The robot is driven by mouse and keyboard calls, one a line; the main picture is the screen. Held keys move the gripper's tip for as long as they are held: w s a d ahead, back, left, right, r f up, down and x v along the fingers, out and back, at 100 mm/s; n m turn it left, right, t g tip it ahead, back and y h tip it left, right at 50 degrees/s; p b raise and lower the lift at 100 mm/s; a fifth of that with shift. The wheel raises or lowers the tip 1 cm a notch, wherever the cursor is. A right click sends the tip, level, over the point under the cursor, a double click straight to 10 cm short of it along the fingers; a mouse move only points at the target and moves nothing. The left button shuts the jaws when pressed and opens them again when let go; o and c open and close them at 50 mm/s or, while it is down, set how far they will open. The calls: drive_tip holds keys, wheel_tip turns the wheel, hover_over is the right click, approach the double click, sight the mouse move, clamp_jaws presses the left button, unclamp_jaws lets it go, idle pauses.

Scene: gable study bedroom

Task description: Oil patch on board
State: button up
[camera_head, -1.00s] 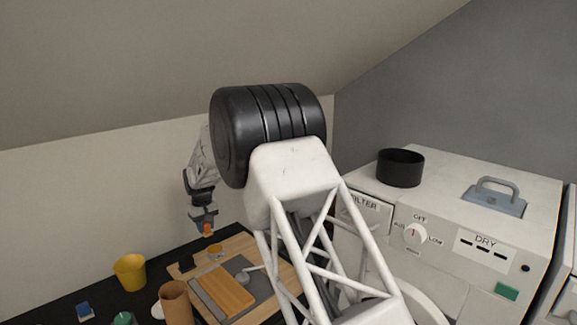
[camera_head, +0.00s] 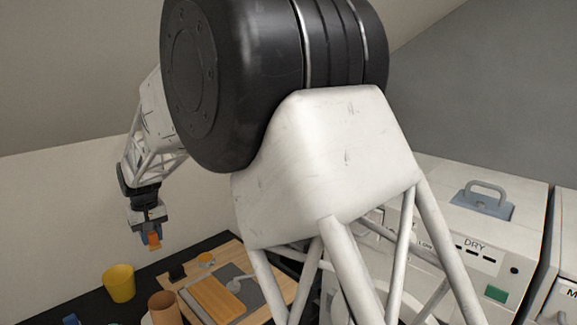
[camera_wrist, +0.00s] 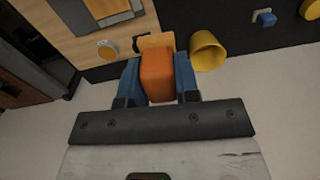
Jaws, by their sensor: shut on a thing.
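My gripper (camera_head: 150,240) is shut on an orange block (camera_wrist: 157,75), held in the air; the block also shows in the head view (camera_head: 154,241). The blue fingers stand on either side of it in the wrist view. An orange-brown board (camera_head: 217,297) lies flat on a grey mat (camera_head: 262,288) on a pale wooden base (camera_head: 228,252), lower right of my gripper in the head view. I cannot make out an oil patch on the board. A small dish with yellow-orange contents (camera_head: 205,259) sits at the base's far edge.
A yellow cup (camera_head: 119,283) stands on the black tabletop, below and left of my gripper. A brown cylinder (camera_head: 165,308) and a black block (camera_head: 176,271) are near the base. A grey round item (camera_head: 237,285) rests on the mat. A white machine (camera_head: 480,235) stands at right.

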drive_tip(key=shift+s+r, duration=0.3)
drive_tip(key=shift+s, duration=0.35)
drive_tip(key=d+f, duration=1.4)
drive_tip(key=d, duration=0.4)
drive_tip(key=shift+w+d, duration=0.15)
drive_tip(key=shift+d, duration=0.1)
drive_tip(key=shift+f, duration=0.15)
